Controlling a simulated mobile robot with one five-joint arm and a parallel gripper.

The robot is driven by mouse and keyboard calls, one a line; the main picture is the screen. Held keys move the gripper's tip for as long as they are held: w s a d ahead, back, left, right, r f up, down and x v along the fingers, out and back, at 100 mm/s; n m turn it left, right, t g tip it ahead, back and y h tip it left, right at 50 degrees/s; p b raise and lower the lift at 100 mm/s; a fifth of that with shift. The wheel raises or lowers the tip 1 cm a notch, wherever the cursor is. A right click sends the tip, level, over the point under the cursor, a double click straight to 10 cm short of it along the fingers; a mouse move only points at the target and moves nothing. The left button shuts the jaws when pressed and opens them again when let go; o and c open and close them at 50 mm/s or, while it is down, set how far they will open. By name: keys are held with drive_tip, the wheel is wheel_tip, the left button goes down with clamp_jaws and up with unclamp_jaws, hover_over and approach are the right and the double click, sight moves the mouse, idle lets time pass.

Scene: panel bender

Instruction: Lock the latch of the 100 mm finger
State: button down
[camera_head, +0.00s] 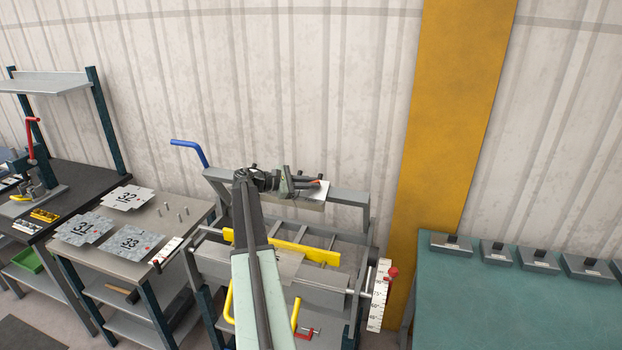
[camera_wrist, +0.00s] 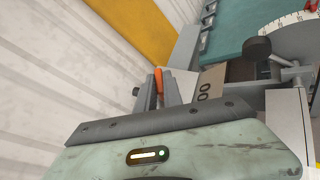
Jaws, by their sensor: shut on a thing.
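My gripper (camera_head: 300,184) reaches over the bender's upper beam. In the wrist view my gripper (camera_wrist: 159,95) has its two grey fingertips close around an orange-red latch lever (camera_wrist: 158,78). The lever's red end (camera_head: 316,182) shows just beyond the fingertips in the head view. The 100 mm finger (camera_wrist: 210,85) is the light plate right beside the jaws; only "00" of its number can be read. In the head view the finger (camera_head: 322,194) is partly hidden by my gripper. I cannot tell the latch's exact position.
A blue handle (camera_head: 190,148) rises at left. A green table (camera_head: 510,310) with several grey blocks stands right; a table with numbered plates (camera_head: 128,198) stands left.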

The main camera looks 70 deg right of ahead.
drive_tip(key=m+y+p, duration=0.1)
drive_tip(key=m+y, duration=0.1)
drive_tip(key=m+y+p, duration=0.1)
drive_tip(key=shift+w+d+r+g+p, duration=0.15)
drive_tip(key=shift+d+r+g+p, duration=0.1)
drive_tip(key=shift+r+g+p, duration=0.15)
drive_tip(key=shift+f+m+y+p, duration=0.1)
drive_tip(key=shift+m+y+p, duration=0.65)
drive_tip(key=shift+m+y, duration=0.35)
drive_tip(key=shift+f+m, duration=0.1)
drive_tip(key=shift+m, duration=0.2)
drive_tip(key=c, duration=1.5)
unclamp_jaws()
drive_tip(key=shift+a, duration=0.1)
drive_tip(key=p+v, duration=0.1)
drive_tip(key=v, duration=0.1)
drive_tip(key=p+v, duration=0.1)
drive_tip(key=v, duration=0.2)
drive_tip(key=p+v, duration=0.2)
drive_tip(key=shift+w+r, duration=0.15)
drive_tip(key=shift+r, duration=0.2)
drive_tip(key=shift+f, duration=0.1)
